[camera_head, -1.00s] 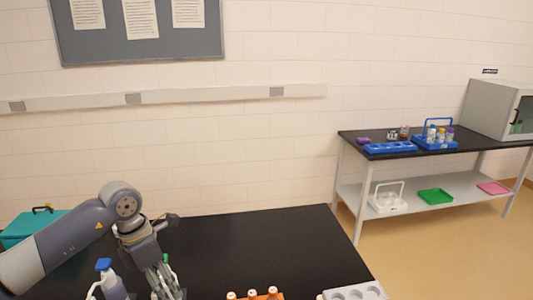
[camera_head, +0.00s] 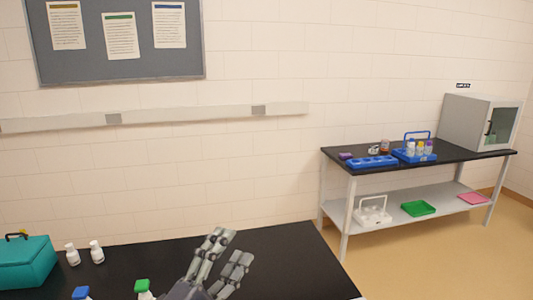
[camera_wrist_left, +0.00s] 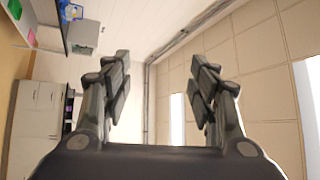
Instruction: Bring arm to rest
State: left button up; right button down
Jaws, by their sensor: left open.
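My left gripper (camera_head: 226,262) is at the bottom middle of the head view, over the near black bench (camera_head: 300,262). Its fingers point up and are apart with nothing between them. The left wrist view also shows the open, empty fingers (camera_wrist_left: 160,92), with wall and ceiling beyond them. Most of my left arm is out of the head view, and my right gripper does not show.
On the near bench stand a teal case (camera_head: 27,265), two white bottles (camera_head: 84,254), a blue-capped bottle (camera_head: 81,293) and a green-capped bottle (camera_head: 142,290). A side table (camera_head: 450,157) holds a blue rack (camera_head: 371,162), a blue caddy (camera_head: 414,154) and a grey cabinet (camera_head: 481,122).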

pick_arm(q)
jog(key=s+a+f+n+g+y, duration=0.3)
jog(key=a+f+n+y, duration=0.3)
jog(key=f+n, duration=0.3)
jog(key=s+a+f+n+g+y, duration=0.35)
jog(key=a+f+n+y, duration=0.3)
jog(key=f, duration=0.45)
jog(key=s+f+n+g+h, duration=0.1)
jog(key=s+f+g, duration=0.25)
jog(key=s, duration=0.35)
jog(key=s+f+n+g, duration=0.1)
jog(key=s+f+g, duration=0.2)
jog(key=s+f, duration=0.3)
jog(key=s+f+n+g+h, duration=0.1)
jog(key=s+f+n+g, duration=0.15)
jog(key=s, duration=0.55)
notch_tip(320, 180, down, 30)
jog(key=s+m+g+b, duration=0.1)
jog(key=s+b, duration=0.1)
jog(key=b, duration=0.1)
jog(key=s+a+f+g+b, duration=0.1)
jog(key=s+a+f+b, duration=0.2)
jog(key=s+f, duration=1.3)
notch_tip(320, 180, down, 2)
jog(key=shift+s+a+f+m, duration=0.25)
jog(key=shift+a+m, duration=0.05)
